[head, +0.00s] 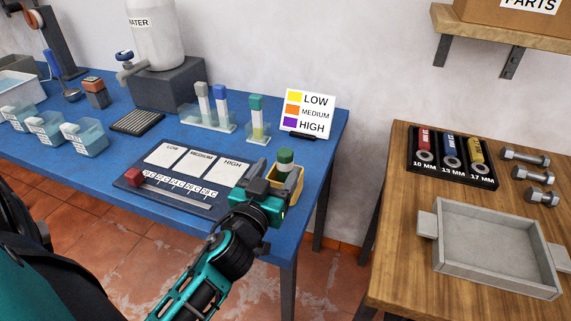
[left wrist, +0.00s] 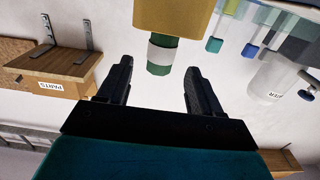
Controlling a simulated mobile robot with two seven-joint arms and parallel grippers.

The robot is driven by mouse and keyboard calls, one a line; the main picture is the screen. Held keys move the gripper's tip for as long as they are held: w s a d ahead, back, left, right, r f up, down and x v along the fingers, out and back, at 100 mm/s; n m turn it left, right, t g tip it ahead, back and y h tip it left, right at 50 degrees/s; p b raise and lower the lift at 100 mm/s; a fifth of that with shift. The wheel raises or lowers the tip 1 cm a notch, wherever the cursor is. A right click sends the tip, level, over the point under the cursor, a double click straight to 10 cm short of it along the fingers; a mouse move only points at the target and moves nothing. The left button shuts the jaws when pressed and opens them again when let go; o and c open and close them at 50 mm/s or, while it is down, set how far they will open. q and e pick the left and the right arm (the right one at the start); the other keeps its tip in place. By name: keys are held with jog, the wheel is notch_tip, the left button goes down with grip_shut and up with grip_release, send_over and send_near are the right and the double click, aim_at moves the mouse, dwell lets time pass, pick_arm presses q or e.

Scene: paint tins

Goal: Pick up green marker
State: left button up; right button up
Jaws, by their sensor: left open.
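The green marker (head: 285,160), with a green top and a white band, stands upright in a small yellow holder (head: 294,187) at the right front of the blue table. My left gripper (head: 277,180) is in front of the holder and partly hides it. In the left wrist view, which looks upside down, the marker (left wrist: 161,56) sticks out of the yellow holder (left wrist: 172,15). It shows between and beyond the two spread fingers (left wrist: 160,75). The left gripper is open and empty. My right gripper is in neither view.
A dark board (head: 133,193) with LOW, MEDIUM and HIGH cards lies left of the gripper. Capped tubes in clear stands (head: 222,126) and a LOW/MEDIUM/HIGH sign (head: 308,114) stand behind. A wooden table (head: 400,220) with a grey tray (head: 460,278) is at right.

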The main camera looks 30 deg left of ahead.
pick_arm(q)
jog(key=shift+x, duration=0.85)
jog(key=shift+w+a+r, duration=0.15)
jog(key=shift+w, duration=0.4)
jog(key=p+x, duration=0.1)
jog(key=x, duration=0.3)
jog(key=shift+w, duration=0.2)
jog(key=c, duration=1.1)
jog(key=shift+o, duration=0.2)
notch_tip(320, 180, up, 20)
jog(key=p, duration=0.4)
send_over(288, 152)
jog(key=w, duration=0.2)
jog(key=shift+s+a, duration=0.25)
jog(key=shift+a, duration=0.2)
